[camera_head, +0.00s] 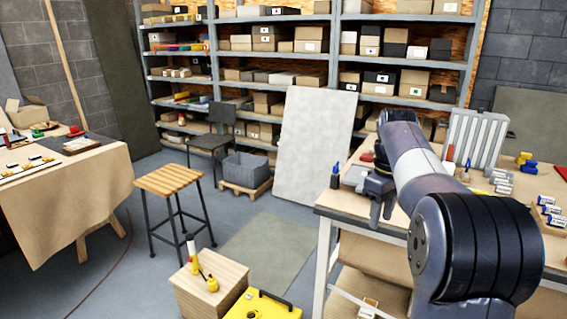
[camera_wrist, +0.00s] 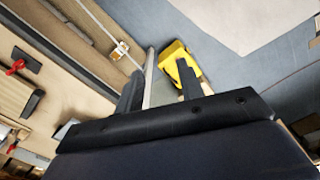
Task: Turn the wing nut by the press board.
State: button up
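My gripper (camera_head: 382,208) hangs over the front left corner of the right workbench (camera_head: 335,203). In the wrist view its two fingers (camera_wrist: 159,85) stand apart with nothing visible between them. A small red part (camera_wrist: 18,66) with a winged outline lies on the tan surface at the left of the wrist view, apart from the fingers. I cannot tell whether it is the wing nut. On the left table, a red piece (camera_head: 75,131) sits by a framed board (camera_head: 82,145). I cannot say for sure which is the press board.
A blue-capped bottle (camera_head: 335,176) stands at the workbench's left edge. A grey ribbed rack (camera_head: 474,138) and small boxes are farther right. A wooden stool (camera_head: 172,182), a wooden block (camera_head: 210,287) and a yellow case (camera_head: 262,306) stand on the floor. A pale slab (camera_head: 314,145) leans against the shelves.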

aim_at(335, 169)
jog(key=i+l+u, duration=0.25)
jog(key=i+l, duration=0.15)
jog(key=i+l+u, duration=0.55)
jog(key=i+l, duration=0.15)
jog(key=l, duration=0.35)
jog(key=i+l, duration=0.25)
jog(key=l, duration=0.15)
